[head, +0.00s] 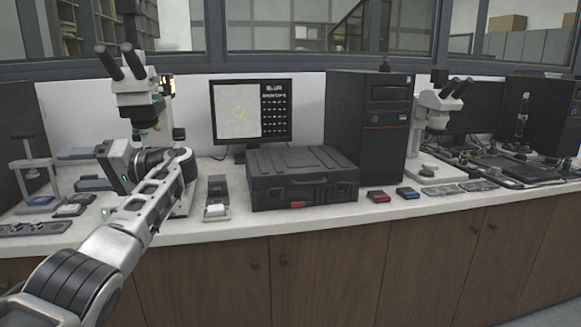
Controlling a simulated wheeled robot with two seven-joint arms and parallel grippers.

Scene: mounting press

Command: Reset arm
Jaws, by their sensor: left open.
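My left arm (140,215) reaches in from the lower left over the bench. My left gripper (76,169) is at its end, in front of the left microscope (137,88). Its two fingers point left and stand apart, with nothing seen between them. The gripper and forearm hide the lower part of that microscope. A small grey press-like stand (31,168) is on the bench to the left of the fingertips, apart from them. My right gripper is not in view.
A black case (300,180) stands mid-bench before a monitor (251,111), beside a black tower (368,125). Red (378,196) and blue (407,192) small boxes lie near the front edge. A second microscope (436,125) stands right. A small device (217,199) lies right of my wrist.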

